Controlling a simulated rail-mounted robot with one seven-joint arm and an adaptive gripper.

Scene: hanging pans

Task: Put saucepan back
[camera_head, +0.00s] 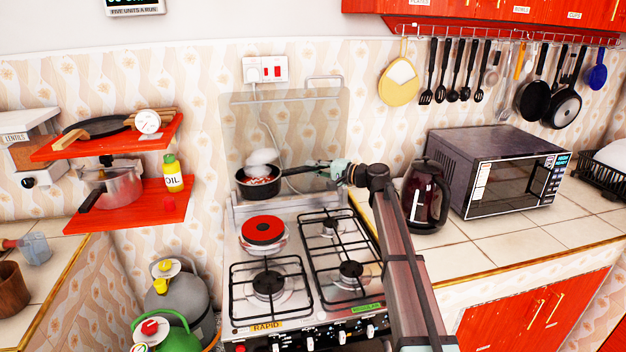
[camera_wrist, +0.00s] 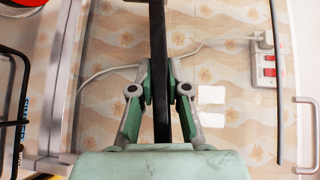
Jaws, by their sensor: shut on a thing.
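The small dark saucepan (camera_head: 259,185) has reddish contents and a pale steam-like puff above it. It is upright near the back edge of the gas stove (camera_head: 303,265), in front of the raised glass lid. Whether it touches the stove is unclear. My gripper (camera_head: 328,173) is at the right of the saucepan, shut on its long black handle. In the wrist view the handle (camera_wrist: 161,35) runs between the two fingertips of my gripper (camera_wrist: 161,85). The pan's bowl is out of the wrist view.
A red round item (camera_head: 263,230) covers the back-left burner. A kettle (camera_head: 425,195) and microwave (camera_head: 505,170) stand right of my arm. Utensils and pans (camera_head: 533,100) hang from a rail (camera_head: 480,33). Red shelves (camera_head: 130,205) are at left. The glass lid (camera_head: 325,110) stands close behind.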

